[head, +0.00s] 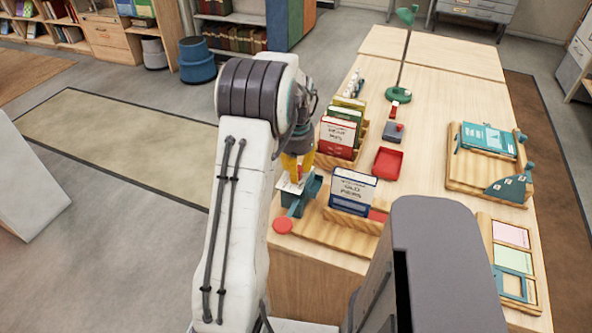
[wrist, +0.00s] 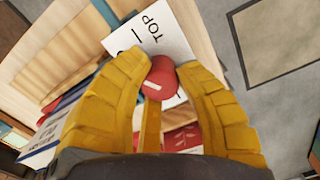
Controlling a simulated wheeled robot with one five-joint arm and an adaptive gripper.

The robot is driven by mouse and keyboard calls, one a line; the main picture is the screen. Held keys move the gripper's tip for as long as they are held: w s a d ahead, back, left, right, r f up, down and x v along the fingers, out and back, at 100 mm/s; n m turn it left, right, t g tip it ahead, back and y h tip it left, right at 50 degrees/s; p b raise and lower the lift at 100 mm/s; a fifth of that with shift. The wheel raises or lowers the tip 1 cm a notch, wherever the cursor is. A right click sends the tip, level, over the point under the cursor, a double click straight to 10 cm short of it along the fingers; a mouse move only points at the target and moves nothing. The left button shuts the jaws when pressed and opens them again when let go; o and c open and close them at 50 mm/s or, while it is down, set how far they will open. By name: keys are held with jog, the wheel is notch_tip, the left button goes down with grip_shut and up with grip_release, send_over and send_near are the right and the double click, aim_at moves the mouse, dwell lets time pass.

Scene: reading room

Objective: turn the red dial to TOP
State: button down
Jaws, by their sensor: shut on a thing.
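The red dial (wrist: 158,80) shows in the wrist view, between the yellow fingers of my gripper (wrist: 160,80), which is shut on it. A short white mark crosses the dial's face at a slant. Behind the dial is a white plate (wrist: 176,42) with the word TOP and a dark tick above the dial. The white mark does not clearly line up with that tick. In the head view, my gripper (head: 296,168) reaches down at the table's near left end. The dial is mostly hidden there by my fingers.
A teal holder (head: 302,196) stands beside my gripper, with a wooden card rack (head: 325,229) close to its right. A red disc (head: 283,226) lies near the table edge. Another card rack, a red tray (head: 387,163) and a green-based pole (head: 399,95) stand farther back.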

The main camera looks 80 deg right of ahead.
jog(key=m, duration=0.5)
jog(key=shift+f+m, duration=0.1)
jog(key=shift+m, duration=0.2)
jog(key=shift+a, duration=0.1)
dwell(0.4)
jog(key=c, duration=0.9)
grip_release()
jog(key=shift+o, duration=0.2)
jog(key=shift+s+r, duration=0.1)
jog(key=shift+r, duration=0.55)
jog(key=shift+w+r, duration=0.2)
jog(key=shift+r, duration=3.25)
